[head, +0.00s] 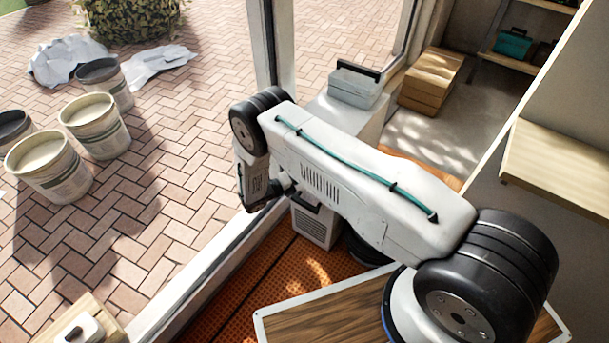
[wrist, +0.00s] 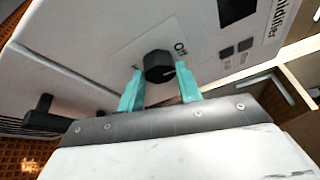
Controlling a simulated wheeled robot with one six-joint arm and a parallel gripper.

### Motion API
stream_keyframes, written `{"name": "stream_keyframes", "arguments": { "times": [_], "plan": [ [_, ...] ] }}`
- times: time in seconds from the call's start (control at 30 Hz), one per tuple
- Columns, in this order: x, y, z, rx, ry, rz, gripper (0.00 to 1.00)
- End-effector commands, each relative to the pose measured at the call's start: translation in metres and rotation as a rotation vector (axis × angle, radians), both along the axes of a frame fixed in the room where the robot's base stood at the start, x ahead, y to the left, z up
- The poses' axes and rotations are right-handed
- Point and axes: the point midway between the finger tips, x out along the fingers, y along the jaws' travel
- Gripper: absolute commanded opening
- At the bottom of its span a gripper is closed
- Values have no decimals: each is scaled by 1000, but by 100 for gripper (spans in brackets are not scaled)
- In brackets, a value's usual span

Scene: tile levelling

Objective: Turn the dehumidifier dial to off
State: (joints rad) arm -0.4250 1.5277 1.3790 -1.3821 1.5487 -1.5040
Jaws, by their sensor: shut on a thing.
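The dehumidifier (wrist: 95,50) fills much of the wrist view as a white panel with part of the word "humidifier" at the right. Its black round dial (wrist: 158,66) sits on the panel, with an "Off" label just above and right of it. My gripper (wrist: 160,84) has two teal fingers, one on each side of the dial, and is shut on it. A light mark on the dial's edge is too small to read surely. In the head view a white vented box (head: 318,222), apparently the dehumidifier, stands under my arm. My arm hides the dial and fingertips there.
A dark display (wrist: 236,10) and small buttons (wrist: 245,43) lie right of the dial. A black handle (wrist: 40,108) sticks out at lower left. In the head view, a window frame (head: 190,270) runs left of my arm, and buckets (head: 95,125) stand on the paving outside.

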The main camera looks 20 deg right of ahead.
Motion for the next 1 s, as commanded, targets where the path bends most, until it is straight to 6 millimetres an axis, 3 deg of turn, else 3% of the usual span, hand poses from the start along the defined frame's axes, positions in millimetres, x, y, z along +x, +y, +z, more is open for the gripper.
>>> {"name": "stream_keyframes", "arguments": {
  "times": [0.8,0.83,0.9,1.0],
  "plan": [
    [3,0,0,-69,94,4,12],
    [2,1,0,-69,94,4,40],
    [2,0,0,-69,94,3,57],
    [2,1,0,-70,95,3,57]
  ]
}}
